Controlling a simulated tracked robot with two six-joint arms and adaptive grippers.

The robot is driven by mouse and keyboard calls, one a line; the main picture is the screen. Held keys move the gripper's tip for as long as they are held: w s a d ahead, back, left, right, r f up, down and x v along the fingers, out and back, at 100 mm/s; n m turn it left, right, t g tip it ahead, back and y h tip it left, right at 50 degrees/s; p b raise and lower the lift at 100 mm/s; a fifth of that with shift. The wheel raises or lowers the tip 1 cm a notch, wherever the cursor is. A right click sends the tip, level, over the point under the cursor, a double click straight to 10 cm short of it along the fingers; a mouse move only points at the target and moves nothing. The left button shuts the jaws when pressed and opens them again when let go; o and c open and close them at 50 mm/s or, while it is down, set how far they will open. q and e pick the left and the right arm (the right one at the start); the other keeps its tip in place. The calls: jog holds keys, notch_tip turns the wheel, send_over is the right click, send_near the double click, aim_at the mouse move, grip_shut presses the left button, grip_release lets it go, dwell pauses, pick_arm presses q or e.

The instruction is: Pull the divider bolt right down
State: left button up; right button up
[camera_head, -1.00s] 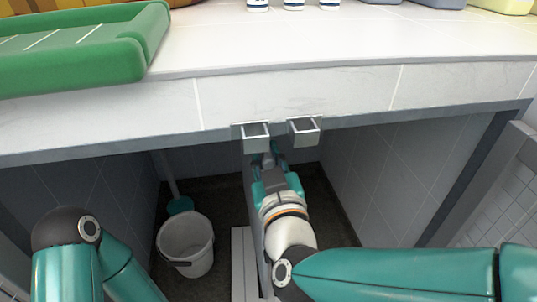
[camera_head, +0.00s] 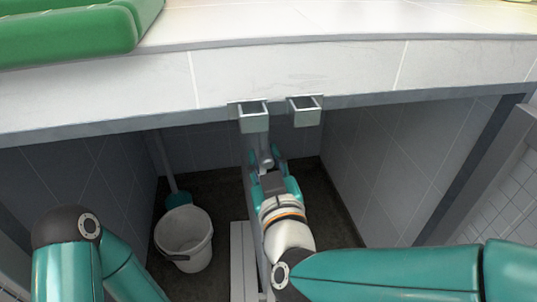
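The divider bolt (camera_head: 265,160) looks like a short grey upright piece below the worktop's front edge, beside the top of the narrow grey divider (camera_head: 246,178). My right gripper (camera_head: 266,156) reaches in under the worktop from the front. Its teal fingertips stand apart, one on each side of the bolt. It looks open, and I cannot tell whether either finger touches the bolt. The gripper and wrist hide the bolt's lower part and some of the divider. My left arm shows at the lower left, but its gripper is out of view.
Two square metal brackets (camera_head: 305,112) hang from the worktop edge (camera_head: 300,72), just above my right gripper. A white bucket (camera_head: 184,238) and a teal-headed broom (camera_head: 177,198) stand in the left bay. The right bay's floor looks clear. A green tray (camera_head: 75,32) lies on top.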

aim_at(268, 168)
jog(key=shift+r, duration=0.15)
jog(key=shift+s, duration=0.3)
jog(key=v, duration=0.6)
jog(key=shift+s+d, duration=0.1)
jog(key=shift+s, duration=0.25)
